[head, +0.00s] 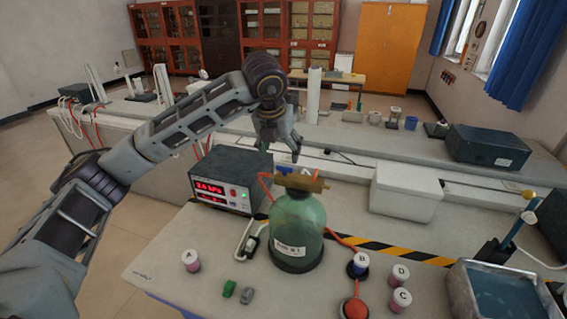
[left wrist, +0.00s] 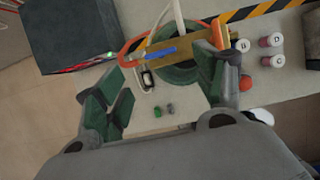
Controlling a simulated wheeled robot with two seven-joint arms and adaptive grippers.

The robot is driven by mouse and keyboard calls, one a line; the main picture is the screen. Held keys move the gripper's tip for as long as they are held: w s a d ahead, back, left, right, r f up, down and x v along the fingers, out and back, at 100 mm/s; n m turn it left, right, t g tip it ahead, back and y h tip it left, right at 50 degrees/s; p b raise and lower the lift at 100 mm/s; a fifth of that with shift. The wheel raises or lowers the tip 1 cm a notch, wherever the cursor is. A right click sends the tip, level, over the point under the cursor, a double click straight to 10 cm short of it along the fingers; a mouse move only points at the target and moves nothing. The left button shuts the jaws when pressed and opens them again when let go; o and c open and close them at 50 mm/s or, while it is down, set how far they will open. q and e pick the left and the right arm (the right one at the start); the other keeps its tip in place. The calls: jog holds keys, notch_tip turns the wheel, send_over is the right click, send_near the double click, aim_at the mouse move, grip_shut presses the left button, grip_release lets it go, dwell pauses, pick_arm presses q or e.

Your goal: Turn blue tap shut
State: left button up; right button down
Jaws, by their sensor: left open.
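The blue tap (head: 283,170) is a small lever on a brass bar (head: 303,182) across the top of a green glass bottle (head: 297,231). In the left wrist view the blue tap (left wrist: 161,54) lies roughly along the brass bar (left wrist: 200,48). My left gripper (head: 281,150) is just above and behind the tap, pointing down, and does not appear to touch it. My right gripper is not in view.
A dark box with red digits (head: 222,181) stands left of the bottle, with an orange hose running to the brass bar. Lettered jars, such as A (head: 191,261) and C (head: 400,300), and small green and grey blocks stand in front. A white box (head: 405,190) is behind right.

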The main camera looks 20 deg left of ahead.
aim_at(284, 167)
pick_arm(q)
jog(key=shift+p+x, duration=0.75)
jog(key=shift+x, duration=3.05)
jog(key=c, duration=1)
